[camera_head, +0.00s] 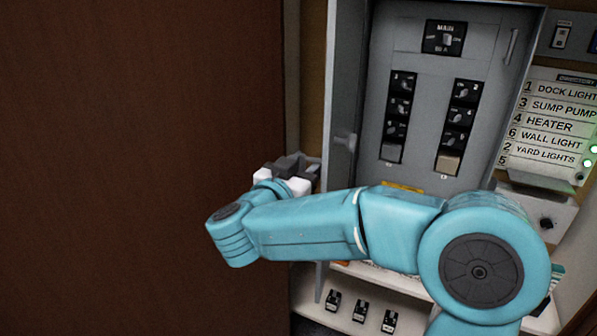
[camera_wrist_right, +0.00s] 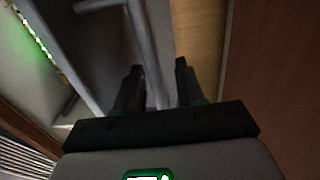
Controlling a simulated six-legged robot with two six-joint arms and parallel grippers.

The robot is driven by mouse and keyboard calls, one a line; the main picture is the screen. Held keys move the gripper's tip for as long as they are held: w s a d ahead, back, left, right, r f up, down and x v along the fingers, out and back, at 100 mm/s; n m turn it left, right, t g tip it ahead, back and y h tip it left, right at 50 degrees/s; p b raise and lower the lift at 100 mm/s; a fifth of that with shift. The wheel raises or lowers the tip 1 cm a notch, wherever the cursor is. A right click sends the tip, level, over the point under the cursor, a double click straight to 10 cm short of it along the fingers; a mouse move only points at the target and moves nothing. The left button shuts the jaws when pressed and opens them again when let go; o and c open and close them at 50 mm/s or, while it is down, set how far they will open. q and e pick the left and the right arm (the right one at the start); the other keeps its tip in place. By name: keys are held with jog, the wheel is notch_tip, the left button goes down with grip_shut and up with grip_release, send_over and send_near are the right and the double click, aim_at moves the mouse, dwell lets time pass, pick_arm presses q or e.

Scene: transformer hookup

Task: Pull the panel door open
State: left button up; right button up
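The grey panel door (camera_head: 342,85) stands swung out at the left side of the grey electrical panel, seen nearly edge-on, with a small knob (camera_head: 347,140) on its face. The panel's breakers are exposed. My right gripper (camera_head: 300,168) is beside the door's lower left side, partly hidden by my own arm. In the right wrist view its two dark fingers (camera_wrist_right: 157,85) are spread apart, and the door's grey edge (camera_wrist_right: 148,50) runs between them. I cannot tell whether either finger touches it. My left gripper is not in view.
A large brown surface (camera_head: 130,150) fills the left. Right of the panel are a label board (camera_head: 550,120), green lights and a small grey box (camera_head: 540,215). Several small black parts (camera_head: 360,310) sit on a pale shelf below.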

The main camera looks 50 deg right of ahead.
jog(key=p+v, duration=0.3)
jog(key=v, duration=1.3)
jog(key=shift+p, duration=0.35)
